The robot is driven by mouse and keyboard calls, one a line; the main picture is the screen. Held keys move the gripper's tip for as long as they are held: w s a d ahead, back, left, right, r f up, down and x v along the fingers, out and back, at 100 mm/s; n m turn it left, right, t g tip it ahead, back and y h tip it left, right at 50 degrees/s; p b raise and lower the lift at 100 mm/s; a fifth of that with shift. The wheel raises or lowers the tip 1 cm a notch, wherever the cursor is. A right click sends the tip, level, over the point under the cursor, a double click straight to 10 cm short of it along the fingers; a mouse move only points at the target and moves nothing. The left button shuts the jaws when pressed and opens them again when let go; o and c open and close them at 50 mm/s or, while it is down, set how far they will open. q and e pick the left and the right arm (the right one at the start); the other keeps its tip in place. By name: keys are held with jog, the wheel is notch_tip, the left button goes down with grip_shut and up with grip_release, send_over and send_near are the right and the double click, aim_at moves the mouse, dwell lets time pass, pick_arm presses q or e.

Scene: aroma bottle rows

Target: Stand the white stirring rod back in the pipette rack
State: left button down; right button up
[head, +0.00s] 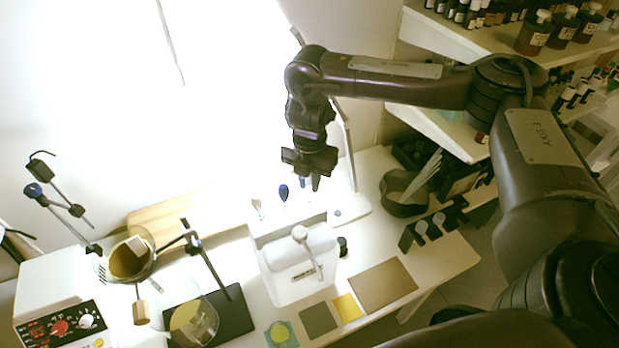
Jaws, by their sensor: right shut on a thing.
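My right gripper (314,180) points down above the back of the bench, over the pale rack area. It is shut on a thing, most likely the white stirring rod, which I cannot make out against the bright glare. Below and left of it, slim upright items with blue tops (284,192) stand behind the white container; this looks like the pipette rack, but its frame is washed out and its slots cannot be seen. My left gripper is not in view.
A white container (290,287) with a white-knobbed tool stands in front. A grey stand (351,160) rises close to the gripper's right. Left are a hotplate (60,325), a beaker (130,258) and a dark-based stand. Shelves of bottles (533,32) stand at right.

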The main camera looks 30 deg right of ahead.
jog(key=shift+f, duration=0.25)
jog(key=o, duration=0.9)
jog(key=shift+r, duration=0.1)
jog(key=shift+r+p, duration=2.45)
jog(key=shift+r, duration=2.45)
